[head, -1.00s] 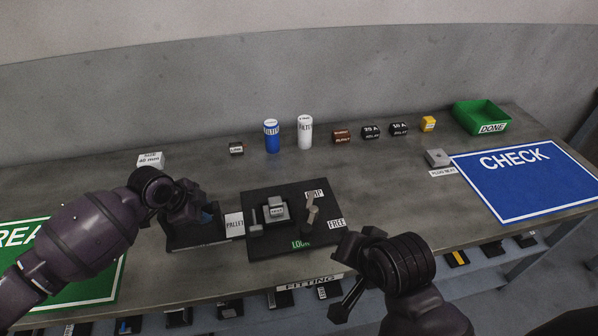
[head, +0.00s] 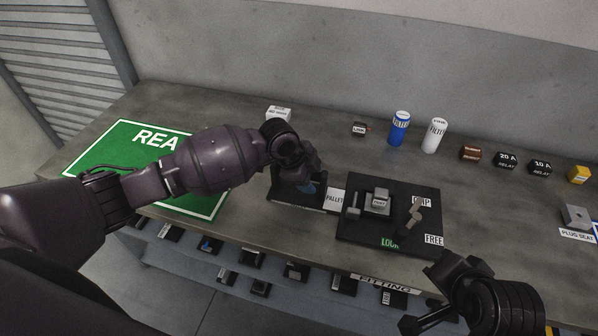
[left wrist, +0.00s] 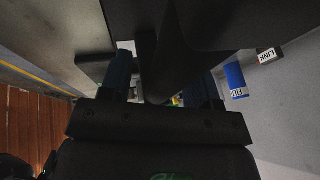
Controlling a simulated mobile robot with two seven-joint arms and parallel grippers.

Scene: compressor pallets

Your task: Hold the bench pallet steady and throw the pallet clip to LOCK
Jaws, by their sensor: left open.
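The bench pallet is a black board (head: 350,232) with a grey block (head: 378,202) mounted on it. The pallet clip (head: 414,216) is a small tan-grey lever at the board's right, between the CLIP label and the FREE label (head: 434,240). The green LOCK label (head: 389,243) is on the board's front edge. My left gripper (head: 298,180) is open at the dark piece left of the PALLET label (head: 335,199). The left wrist view shows its fingers (left wrist: 162,85) either side of a dark part; contact is unclear. My right gripper (head: 425,295) is at the front right of the board, apart from the clip.
A green mat (head: 100,147) lies left. A plug seat (head: 575,216) is right. A shelf with several dark parts is below the bench.

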